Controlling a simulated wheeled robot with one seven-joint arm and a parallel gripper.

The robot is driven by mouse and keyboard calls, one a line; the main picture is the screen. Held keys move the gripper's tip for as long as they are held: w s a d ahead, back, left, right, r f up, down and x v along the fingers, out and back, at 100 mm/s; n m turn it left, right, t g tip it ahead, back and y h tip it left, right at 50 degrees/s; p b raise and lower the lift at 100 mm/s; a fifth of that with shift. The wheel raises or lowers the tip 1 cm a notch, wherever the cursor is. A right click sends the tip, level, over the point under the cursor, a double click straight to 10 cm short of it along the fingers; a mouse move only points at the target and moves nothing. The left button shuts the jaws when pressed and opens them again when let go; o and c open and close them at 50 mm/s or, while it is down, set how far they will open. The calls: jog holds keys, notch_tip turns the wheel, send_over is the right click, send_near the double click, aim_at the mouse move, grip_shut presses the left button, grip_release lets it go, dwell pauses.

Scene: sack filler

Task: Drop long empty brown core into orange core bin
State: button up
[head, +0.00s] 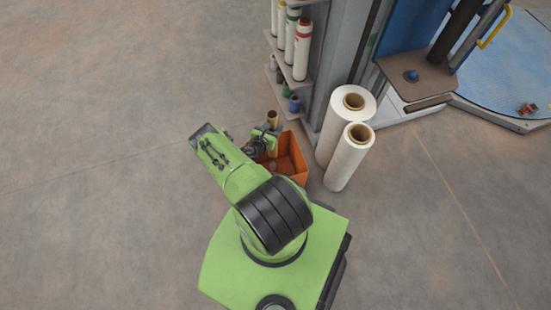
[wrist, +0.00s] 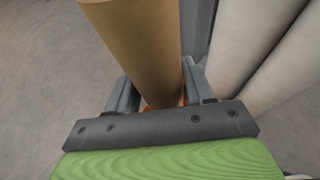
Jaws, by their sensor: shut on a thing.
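The long brown core (wrist: 140,45) is between the fingers of my gripper (wrist: 152,95) in the wrist view, and the fingers are shut on it. In the head view the core's top end (head: 272,117) shows just above my gripper (head: 268,135), and the core stands roughly upright. The orange core bin (head: 291,160) is on the floor beside my arm. My gripper and the core are over or at the bin's far left part. My arm hides the bin's left side. I cannot tell how far the core's lower end reaches into the bin.
Two tall white film rolls (head: 347,158) stand close to the right of the bin. A shelf rack (head: 297,85) with several small rolls stands behind it. A wrapping machine with a blue turntable (head: 510,75) is at the far right. The floor at left is clear.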

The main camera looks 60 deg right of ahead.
notch_tip(320, 180, down, 8)
jog(key=s+b, duration=0.2)
jog(key=b, duration=0.3)
jog(key=shift+s+d, duration=0.2)
jog(key=shift+d, duration=0.2)
jog(key=o, duration=1.5)
jog(key=shift+f, duration=0.1)
